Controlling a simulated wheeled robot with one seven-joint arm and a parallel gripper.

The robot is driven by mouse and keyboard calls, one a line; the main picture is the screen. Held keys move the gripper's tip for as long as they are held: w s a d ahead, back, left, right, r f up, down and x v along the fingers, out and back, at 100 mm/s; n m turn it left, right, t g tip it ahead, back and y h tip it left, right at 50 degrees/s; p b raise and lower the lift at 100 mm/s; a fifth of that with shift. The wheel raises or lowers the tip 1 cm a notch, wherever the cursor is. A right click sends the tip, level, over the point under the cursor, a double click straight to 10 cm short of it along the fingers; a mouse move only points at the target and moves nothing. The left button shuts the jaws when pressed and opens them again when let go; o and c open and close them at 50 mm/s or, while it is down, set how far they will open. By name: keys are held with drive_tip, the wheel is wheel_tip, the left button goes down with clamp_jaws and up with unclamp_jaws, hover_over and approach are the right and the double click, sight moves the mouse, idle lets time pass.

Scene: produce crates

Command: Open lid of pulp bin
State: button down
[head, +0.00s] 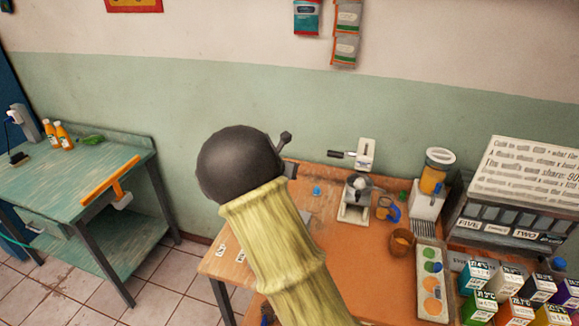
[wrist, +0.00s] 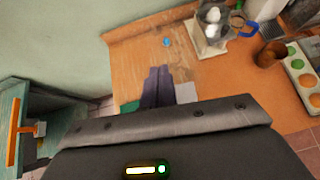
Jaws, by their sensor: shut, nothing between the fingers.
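No bin is clearly labelled as the pulp bin, and I cannot tell which thing it is. A white appliance with an orange-filled clear container (head: 436,180) stands at the back right of the wooden table. A white and metal machine (head: 356,196) stands left of it, and its lower part shows at the top of the wrist view (wrist: 208,40). My gripper (wrist: 158,72) is shut and empty above the left part of the table, left of and apart from the machine. In the head view my arm hides most of it.
The orange-brown table (head: 340,255) also holds a brown cup (head: 402,243), a tray of fruit (head: 431,284) and several small cartons (head: 515,300) at the right. A green bench (head: 80,170) with orange bottles stands left.

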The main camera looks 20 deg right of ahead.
drive_tip(key=shift+s+a+r, duration=0.15)
drive_tip(key=shift+s+a, duration=0.2)
drive_tip(key=s+d+f+m+g+y+b, duration=0.2)
drive_tip(key=s+f+m+g+b, duration=0.3)
drive_tip(key=s+m, duration=0.75)
drive_tip(key=s+a+f+m+y, duration=0.2)
drive_tip(key=s+m, duration=0.6)
drive_tip(key=s, duration=0.2)
drive_tip(key=s+a+f+m+g+y+b, duration=0.1)
drive_tip(key=s+a+f+m+y, duration=0.1)
drive_tip(key=s+m, duration=0.6)
drive_tip(key=shift+s+a+f+y, duration=0.3)
drive_tip(key=shift+s+a, duration=0.5)
drive_tip(key=shift+s, duration=0.4)
drive_tip(key=shift+w, duration=0.1)
